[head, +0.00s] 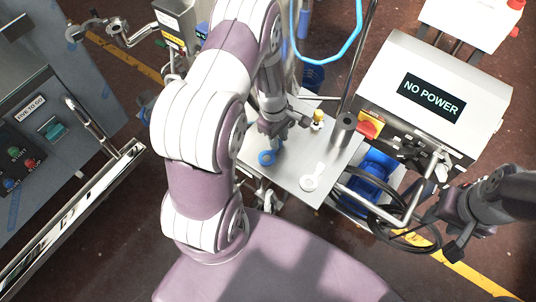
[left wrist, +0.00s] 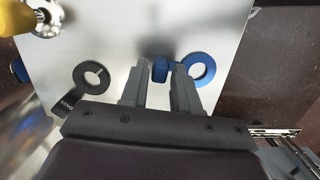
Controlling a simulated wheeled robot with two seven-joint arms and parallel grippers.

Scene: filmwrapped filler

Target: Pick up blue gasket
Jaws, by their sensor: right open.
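The blue gasket (head: 267,158), a ring with a tab, lies on the steel tabletop (head: 300,160). In the left wrist view its ring (left wrist: 203,67) is right of my left gripper's fingers, and its blue tab (left wrist: 160,69) shows between the fingertips. My left gripper (left wrist: 157,80) is open around the tab, with small gaps on both sides. In the head view my left gripper (head: 273,137) is low over the table, just above the gasket. My right gripper (head: 445,228) is open and empty at the right, away from the table.
A yellow-topped fitting (head: 318,119) and a grey post (head: 345,125) stand on the right side. A machine reading NO POWER (head: 432,95) is beyond. Black hoses (head: 405,238) hang near my right gripper.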

